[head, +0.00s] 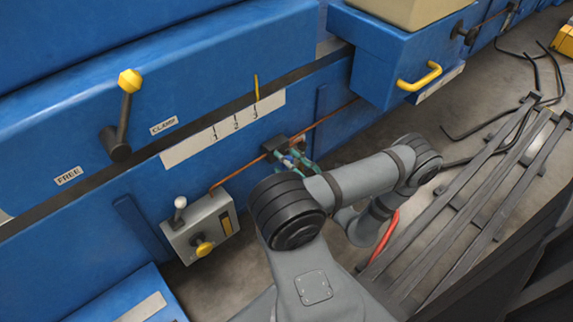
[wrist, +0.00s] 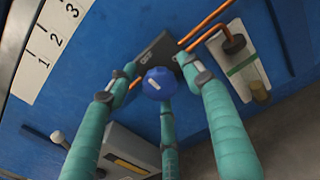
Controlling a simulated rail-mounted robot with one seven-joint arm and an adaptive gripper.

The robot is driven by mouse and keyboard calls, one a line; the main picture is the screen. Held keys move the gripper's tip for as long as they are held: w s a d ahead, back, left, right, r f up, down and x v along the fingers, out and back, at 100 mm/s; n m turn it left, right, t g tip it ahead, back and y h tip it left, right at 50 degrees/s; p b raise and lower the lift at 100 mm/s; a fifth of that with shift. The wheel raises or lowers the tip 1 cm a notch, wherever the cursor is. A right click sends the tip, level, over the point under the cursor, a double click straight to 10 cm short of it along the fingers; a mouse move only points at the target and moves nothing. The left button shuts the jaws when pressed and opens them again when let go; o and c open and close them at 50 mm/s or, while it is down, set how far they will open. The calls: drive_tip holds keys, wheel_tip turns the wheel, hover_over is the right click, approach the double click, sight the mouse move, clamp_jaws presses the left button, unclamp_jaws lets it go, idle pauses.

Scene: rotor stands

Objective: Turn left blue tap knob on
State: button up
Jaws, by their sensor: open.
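A blue faceted tap knob (wrist: 158,83) is near the middle of the wrist view, in front of a dark grey block (wrist: 152,58) on the blue panel. It is the only blue knob I can make out. My gripper (wrist: 157,76) has teal fingers, spread open, with tips on either side of the knob and a third finger below it. I cannot tell whether any finger touches the knob. In the head view my gripper (head: 292,162) is at the panel beside the dark block (head: 276,143), and my arm and the fingers mostly hide the knob.
Copper pipes (wrist: 202,36) run along the panel by the block. A grey box (head: 201,226) with a white-tipped lever and yellow knob is left of my gripper. A blue drawer-like box with a yellow handle (head: 419,77) juts out at upper right. Dark metal rails (head: 480,190) lie at right.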

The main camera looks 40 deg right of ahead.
drive_tip(key=shift+w, duration=0.2)
drive_tip(key=shift+c, duration=0.6)
drive_tip(key=c, duration=1.1)
